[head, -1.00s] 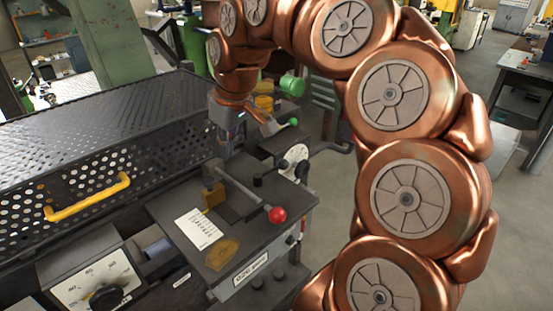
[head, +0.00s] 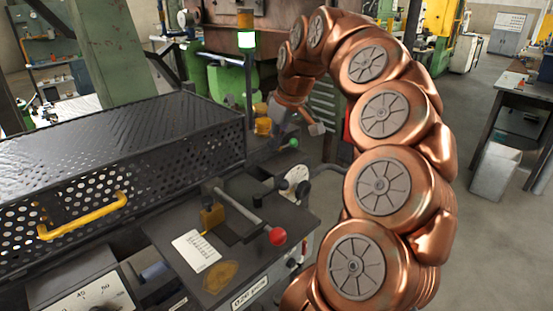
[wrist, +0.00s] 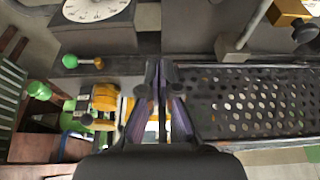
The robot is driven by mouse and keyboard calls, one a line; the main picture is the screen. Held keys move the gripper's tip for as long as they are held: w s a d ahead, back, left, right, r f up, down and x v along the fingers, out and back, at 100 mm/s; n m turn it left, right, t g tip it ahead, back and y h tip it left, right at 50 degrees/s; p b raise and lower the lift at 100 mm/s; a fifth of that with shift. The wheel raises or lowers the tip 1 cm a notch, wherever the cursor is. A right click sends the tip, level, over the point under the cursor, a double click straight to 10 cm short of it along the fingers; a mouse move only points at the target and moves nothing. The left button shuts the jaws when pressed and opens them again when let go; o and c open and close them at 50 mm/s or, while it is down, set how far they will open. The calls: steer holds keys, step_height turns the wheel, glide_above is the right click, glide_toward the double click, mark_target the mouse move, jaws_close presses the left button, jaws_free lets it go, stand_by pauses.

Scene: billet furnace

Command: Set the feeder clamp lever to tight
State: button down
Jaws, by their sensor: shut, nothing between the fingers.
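Two levers show, and I cannot read which is the feeder clamp lever. My gripper (wrist: 160,72) is shut and empty, over the machine between the green-knob lever and the perforated cover, touching neither lever. In the head view, the wrist largely hides its fingers.
The black perforated cover (head: 130,140) with a yellow handle (head: 85,215) fills the left. A white dial (head: 297,180) and bent handle stand right of the plate. Open floor lies to the right.

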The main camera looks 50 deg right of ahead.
mark_target(272, 190)
step_height(272, 190, down, 10)
steer(key=p, duration=0.3)
steer(key=shift+s+r, duration=0.2)
steer(key=shift+s, duration=0.15)
steer(key=shift+a+f, duration=0.1)
stand_by(0.6)
